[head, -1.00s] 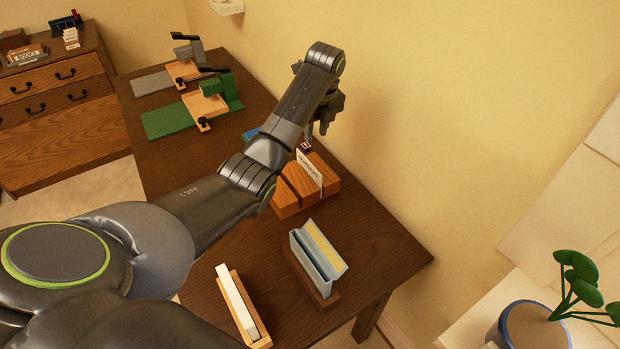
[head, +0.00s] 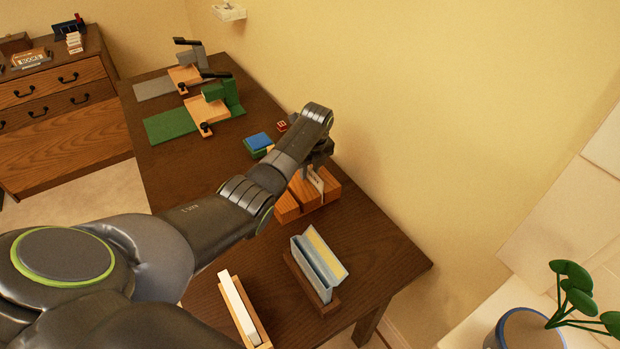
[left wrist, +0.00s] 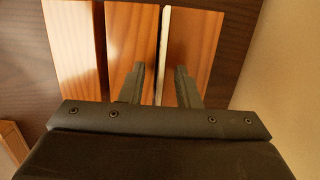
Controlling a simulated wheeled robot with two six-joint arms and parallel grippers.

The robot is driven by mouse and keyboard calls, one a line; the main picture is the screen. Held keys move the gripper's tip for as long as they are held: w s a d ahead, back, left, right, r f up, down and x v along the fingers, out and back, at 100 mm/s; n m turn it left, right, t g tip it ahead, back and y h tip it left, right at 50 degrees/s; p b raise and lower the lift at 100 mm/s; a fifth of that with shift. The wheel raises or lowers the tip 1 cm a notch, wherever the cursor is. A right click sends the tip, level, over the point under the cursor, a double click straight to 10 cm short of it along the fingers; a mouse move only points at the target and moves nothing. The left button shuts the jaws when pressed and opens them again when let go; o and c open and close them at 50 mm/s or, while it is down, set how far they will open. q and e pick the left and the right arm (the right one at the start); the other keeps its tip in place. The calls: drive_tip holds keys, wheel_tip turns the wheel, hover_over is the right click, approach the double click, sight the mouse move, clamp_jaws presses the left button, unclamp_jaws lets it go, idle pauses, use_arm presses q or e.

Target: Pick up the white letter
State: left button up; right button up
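The white letter (head: 316,181) with dark lettering stands upright in a slot of a wooden block (head: 289,208) on the desk. My left gripper (head: 318,163) is right above it and hides its upper part in the head view. In the left wrist view the letter is a thin white edge (left wrist: 163,50) between two wooden sections. The fingers of my left gripper (left wrist: 160,82) are open, one on each side of this edge, with gaps visible. My right gripper is not in view.
A rack with blue and yellow sheets (head: 319,267) and a wooden tray with a white item (head: 240,308) stand at the desk's near end. Blue and green pads (head: 258,143) lie beyond the block. Green (head: 205,110) and grey stands are farther back. The wall is close on the right.

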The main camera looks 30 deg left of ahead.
use_arm(q)
clamp_jaws()
idle(0.3)
